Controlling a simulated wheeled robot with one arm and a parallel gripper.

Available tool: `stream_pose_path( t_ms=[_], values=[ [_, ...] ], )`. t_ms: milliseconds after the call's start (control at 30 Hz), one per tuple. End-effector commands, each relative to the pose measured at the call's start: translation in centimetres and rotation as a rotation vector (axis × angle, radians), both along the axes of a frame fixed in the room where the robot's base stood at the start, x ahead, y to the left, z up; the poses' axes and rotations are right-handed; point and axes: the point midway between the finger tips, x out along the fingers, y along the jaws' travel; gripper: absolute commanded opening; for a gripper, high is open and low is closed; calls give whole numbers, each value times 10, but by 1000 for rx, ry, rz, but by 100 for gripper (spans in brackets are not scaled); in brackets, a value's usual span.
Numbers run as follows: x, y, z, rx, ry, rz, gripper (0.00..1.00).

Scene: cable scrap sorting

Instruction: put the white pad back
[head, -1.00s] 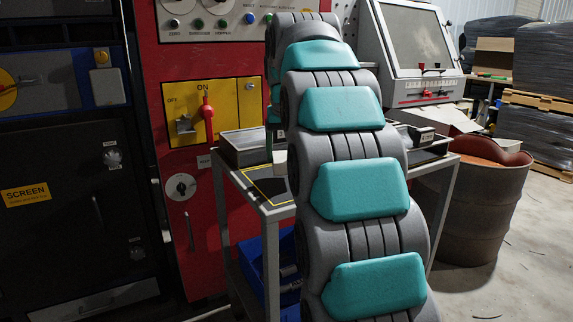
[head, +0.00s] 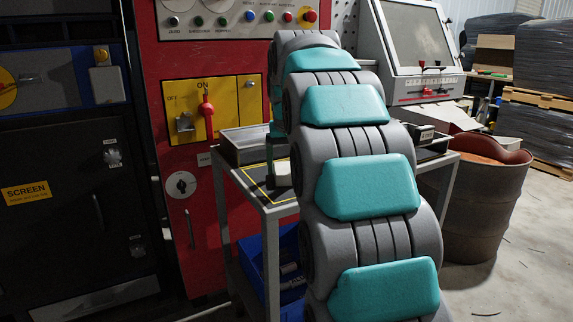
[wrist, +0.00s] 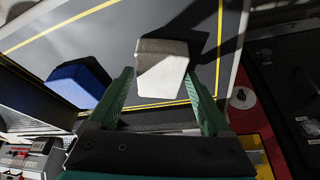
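The white pad (wrist: 162,68) is a pale block between the tips of my gripper (wrist: 160,78) in the wrist view. The green fingers lie along its left and right sides, closed on it as far as I can see. The pad also shows in the head view (head: 283,174), low at the dark, yellow-outlined mat (head: 262,183) on the cart. I cannot tell whether its underside touches the mat. In the head view my arm hides most of the gripper and part of the mat.
A blue pad (wrist: 80,83) lies left of the white pad in the wrist view, apart from it. A grey tray (head: 243,148) stands at the back of the cart. The red cabinet (head: 185,240) rises to the left. A rusty barrel (head: 485,210) stands to the right.

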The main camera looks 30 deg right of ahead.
Motion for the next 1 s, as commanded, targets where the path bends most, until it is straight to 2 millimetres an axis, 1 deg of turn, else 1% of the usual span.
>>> stream_pose_path(
  t_ms=[33,133,367,467,567,833,1000],
  values=[
    [0,0,0,0,0,0,89],
    [0,0,0,0,0,0,100],
    [0,0,0,0,0,0,100],
    [-1,0,4,0,-1,0,100],
    [-3,1,13,-1,-3,0,100],
    [-18,7,54,-1,-6,0,100],
    [-26,10,77,-1,-5,0,100]
  ],
)
